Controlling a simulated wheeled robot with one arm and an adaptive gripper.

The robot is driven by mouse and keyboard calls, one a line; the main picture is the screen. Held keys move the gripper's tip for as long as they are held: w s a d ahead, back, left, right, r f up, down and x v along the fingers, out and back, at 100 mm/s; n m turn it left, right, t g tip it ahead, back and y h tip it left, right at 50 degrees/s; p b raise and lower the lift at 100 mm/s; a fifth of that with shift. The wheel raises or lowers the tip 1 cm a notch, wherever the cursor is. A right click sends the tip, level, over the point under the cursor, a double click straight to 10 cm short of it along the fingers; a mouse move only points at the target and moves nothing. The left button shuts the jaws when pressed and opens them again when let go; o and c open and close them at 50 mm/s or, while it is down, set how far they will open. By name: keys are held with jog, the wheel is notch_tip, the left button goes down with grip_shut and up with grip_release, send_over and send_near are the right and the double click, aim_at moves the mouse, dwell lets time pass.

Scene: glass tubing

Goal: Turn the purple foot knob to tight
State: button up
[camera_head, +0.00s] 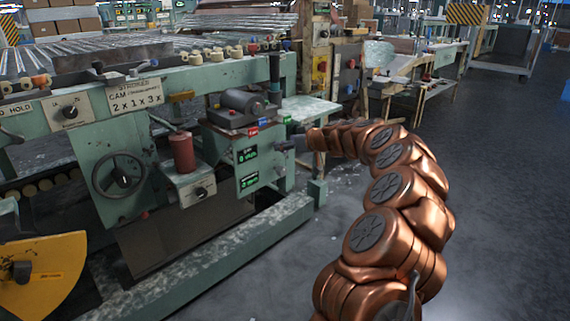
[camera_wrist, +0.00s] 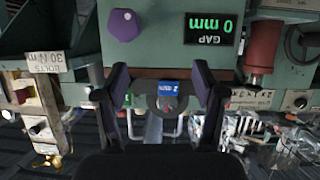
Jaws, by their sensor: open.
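The purple foot knob (camera_wrist: 123,25) shows in the wrist view near the top, left of centre. It is faceted and sits on a green panel, left of a green "GAP 0 mm" display (camera_wrist: 214,29). My gripper (camera_wrist: 163,84) is open, with its two dark fingers apart and nothing held. In the picture the knob is above the left finger, clear of both fingers. The exact distance to it is hard to tell. In the head view my gripper (camera_head: 287,146) is at the right side of the green machine. I cannot make out the purple knob there.
A red cylinder (camera_wrist: 263,46) is right of the display in the wrist view; it also shows in the head view (camera_head: 183,152). A small blue-labelled part (camera_wrist: 168,88) appears between my fingers. A handwheel (camera_head: 119,175) is on the machine's left. The floor at right (camera_head: 500,180) is clear.

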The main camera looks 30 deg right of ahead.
jog(key=d+f+h, duration=0.1)
jog(key=d+f, duration=0.2)
jog(key=d, duration=0.1)
jog(key=shift+b+x, duration=1.3)
jog(key=shift+x, duration=2.45)
jog(key=shift+w+r, duration=0.1)
jog(key=shift+r, duration=0.05)
jog(key=c, duration=1.1)
jog(key=shift+c, duration=0.2)
